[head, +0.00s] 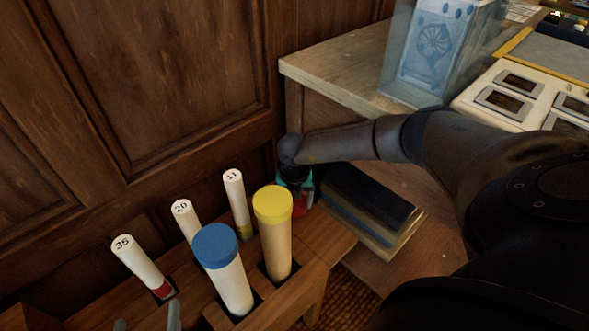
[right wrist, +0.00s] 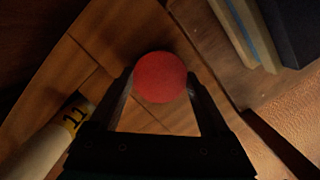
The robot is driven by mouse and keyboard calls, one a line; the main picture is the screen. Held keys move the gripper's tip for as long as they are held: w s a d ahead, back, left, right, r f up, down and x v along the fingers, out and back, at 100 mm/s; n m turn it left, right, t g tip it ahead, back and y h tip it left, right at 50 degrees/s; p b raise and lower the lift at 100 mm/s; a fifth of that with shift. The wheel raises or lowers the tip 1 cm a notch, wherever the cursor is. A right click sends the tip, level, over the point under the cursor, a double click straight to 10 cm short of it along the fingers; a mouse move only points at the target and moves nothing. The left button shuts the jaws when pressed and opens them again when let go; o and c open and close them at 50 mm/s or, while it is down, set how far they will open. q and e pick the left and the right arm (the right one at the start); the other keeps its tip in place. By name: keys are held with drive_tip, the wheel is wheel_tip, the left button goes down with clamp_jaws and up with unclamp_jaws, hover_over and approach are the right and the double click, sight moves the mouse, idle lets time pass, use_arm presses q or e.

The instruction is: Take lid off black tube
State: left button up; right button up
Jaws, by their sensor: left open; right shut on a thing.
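My right gripper (head: 297,190) is in the far right part of the wooden rack, behind the yellow-capped tube. It is shut on a round red lid (right wrist: 160,77), seen from above between its fingers in the right wrist view. A small part of the red lid also shows in the head view (head: 299,204). I cannot make out the black tube in either view, nor whether the lid is on a tube. My left gripper (head: 147,323) shows only its fingertips at the bottom edge of the head view; it is open and empty.
The wooden rack (head: 309,281) holds a blue-capped tube (head: 227,277), a yellow-capped tube (head: 274,240) and white tubes marked 35 (head: 139,262), 20 (head: 186,219) and 11 (head: 237,201). Books (head: 367,205) lie right of the rack. A wood-panelled wall (head: 150,80) stands behind.

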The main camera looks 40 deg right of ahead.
drive_tip(key=shift+f, duration=0.15)
drive_tip(key=o, duration=1.4)
